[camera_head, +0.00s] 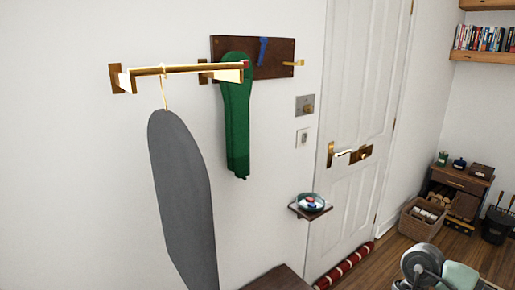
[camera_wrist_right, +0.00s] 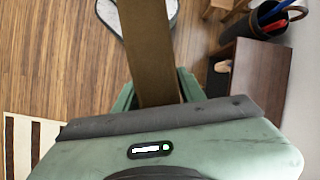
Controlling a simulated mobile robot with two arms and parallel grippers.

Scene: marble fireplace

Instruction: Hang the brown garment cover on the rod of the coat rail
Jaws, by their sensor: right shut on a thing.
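The coat rail has a brass rod (camera_head: 190,69) fixed high on the white wall at the upper left of the head view. A long grey garment cover (camera_head: 183,190) hangs by a thin hook near the rod's left end. Neither gripper shows clearly in the head view.
A dark board (camera_head: 280,58) with a green item (camera_head: 237,120) is beside the rod's right end. A small shelf with a bowl (camera_head: 311,202) juts from the wall left of the white door (camera_head: 360,90). A dark wooden unit (camera_wrist_right: 255,85) stands right of my right gripper.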

